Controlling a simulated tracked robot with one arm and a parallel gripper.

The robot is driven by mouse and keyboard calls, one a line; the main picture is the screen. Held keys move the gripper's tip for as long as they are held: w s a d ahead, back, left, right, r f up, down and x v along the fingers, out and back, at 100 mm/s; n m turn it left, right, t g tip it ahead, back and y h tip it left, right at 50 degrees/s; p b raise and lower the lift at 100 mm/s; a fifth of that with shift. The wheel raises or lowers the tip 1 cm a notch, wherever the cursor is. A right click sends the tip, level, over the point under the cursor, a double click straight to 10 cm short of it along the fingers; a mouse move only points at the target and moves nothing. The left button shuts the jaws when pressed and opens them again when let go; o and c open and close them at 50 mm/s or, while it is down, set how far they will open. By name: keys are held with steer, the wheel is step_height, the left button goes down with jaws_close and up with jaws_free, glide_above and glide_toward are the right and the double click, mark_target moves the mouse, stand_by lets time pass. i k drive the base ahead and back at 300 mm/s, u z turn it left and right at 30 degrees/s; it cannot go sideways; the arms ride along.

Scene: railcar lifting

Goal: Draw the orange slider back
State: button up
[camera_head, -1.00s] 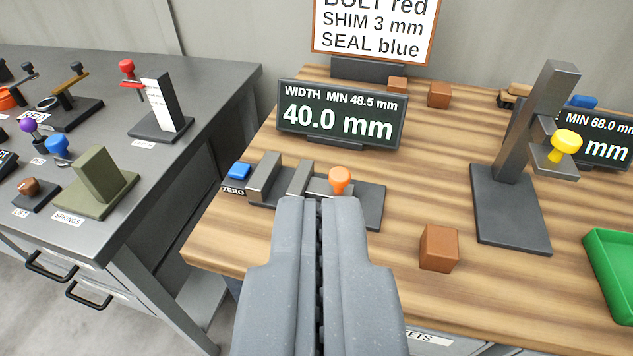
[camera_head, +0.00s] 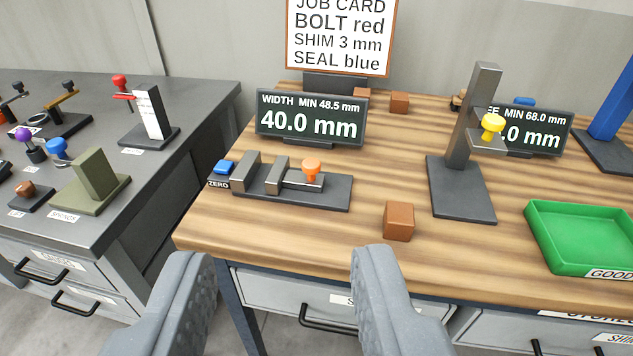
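The orange slider knob (camera_head: 312,169) stands on the sliding jaw of a dark width gauge (camera_head: 325,193) on the wooden bench. The sliding jaw (camera_head: 278,174) is apart from the fixed jaw (camera_head: 245,170) at the left, with a gap between them. The width display (camera_head: 311,121) behind it reads 40.0 mm, with MIN 48.5 mm above. My gripper (camera_head: 278,255) is open and empty in front of the bench's front edge, nearer to me than the gauge. Its fingers are wide apart, and nothing hides the knob.
A brown block (camera_head: 399,221) sits right of the gauge's front. A blue ZERO button (camera_head: 223,167) is at its left end. A stand with a yellow knob (camera_head: 493,125) and a green tray (camera_head: 585,236) are further right. A grey bench (camera_head: 200,103) lies left across a gap.

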mark_target(280, 175)
steer(key=k, duration=0.95)
steer(key=u, duration=0.45)
steer(key=i, duration=2.05)
steer(key=z, duration=0.4)
